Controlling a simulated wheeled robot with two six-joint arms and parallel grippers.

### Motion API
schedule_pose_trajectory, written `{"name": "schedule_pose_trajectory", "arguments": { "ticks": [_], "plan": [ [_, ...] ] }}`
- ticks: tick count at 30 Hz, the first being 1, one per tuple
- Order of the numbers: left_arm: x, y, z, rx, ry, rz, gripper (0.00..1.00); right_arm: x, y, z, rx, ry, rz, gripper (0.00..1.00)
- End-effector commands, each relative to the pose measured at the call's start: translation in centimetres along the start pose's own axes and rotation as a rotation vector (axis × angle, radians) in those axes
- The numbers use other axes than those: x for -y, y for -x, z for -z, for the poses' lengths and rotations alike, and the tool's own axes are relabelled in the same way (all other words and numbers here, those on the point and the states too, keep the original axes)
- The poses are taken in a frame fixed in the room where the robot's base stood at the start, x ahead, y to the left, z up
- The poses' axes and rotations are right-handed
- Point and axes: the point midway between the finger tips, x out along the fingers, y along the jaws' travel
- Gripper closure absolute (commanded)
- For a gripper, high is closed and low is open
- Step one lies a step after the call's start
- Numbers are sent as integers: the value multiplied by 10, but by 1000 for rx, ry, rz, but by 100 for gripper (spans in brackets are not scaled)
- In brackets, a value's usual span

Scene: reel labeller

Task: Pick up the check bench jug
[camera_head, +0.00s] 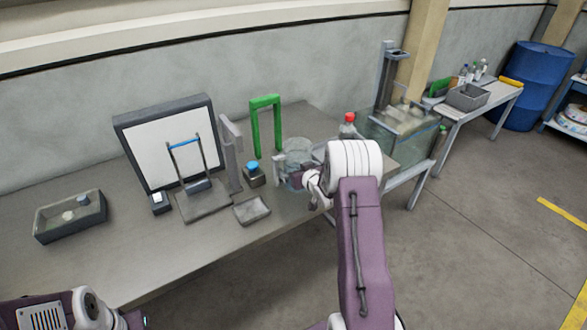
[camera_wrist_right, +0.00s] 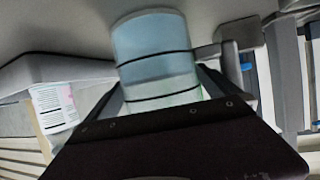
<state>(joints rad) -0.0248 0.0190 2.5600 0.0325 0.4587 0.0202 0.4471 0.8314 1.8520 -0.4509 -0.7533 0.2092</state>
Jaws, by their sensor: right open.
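The check bench jug (camera_head: 297,152) is a clear, round vessel standing on the right part of the grey bench. In the right wrist view the jug (camera_wrist_right: 152,45) is a pale translucent cylinder with dark rings. My right gripper (camera_head: 292,178) is at the jug's near side, partly covering it. In the wrist view the open fingers of my right gripper (camera_wrist_right: 160,85) lie on either side of the jug; I cannot tell whether they touch it. Part of my left arm shows at the lower left of the head view, but its jaws are out of view.
A green frame (camera_head: 266,125) and a small blue-capped jar (camera_head: 254,174) stand left of the jug. A red-capped bottle (camera_head: 347,126) and a glass tank (camera_head: 402,125) are to its right.

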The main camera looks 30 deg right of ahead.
Motion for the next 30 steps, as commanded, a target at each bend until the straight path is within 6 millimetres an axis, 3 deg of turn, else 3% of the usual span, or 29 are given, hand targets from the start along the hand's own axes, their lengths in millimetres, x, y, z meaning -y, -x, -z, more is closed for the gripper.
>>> {"name": "schedule_pose_trajectory", "arguments": {
  "ticks": [5,12,14,23,30],
  "plan": [
    [0,0,0,0,0,0,64,0,0,0,1,0,0,0],
    [0,0,0,0,0,0,64,0,0,0,1,-1,0,64],
    [0,0,0,0,0,0,64,0,0,2,-4,0,0,78],
    [0,0,0,0,0,0,64,0,2,5,-3,0,0,78],
    [0,3,0,0,0,0,64,0,14,37,-7,1,0,78]
  ]
}}
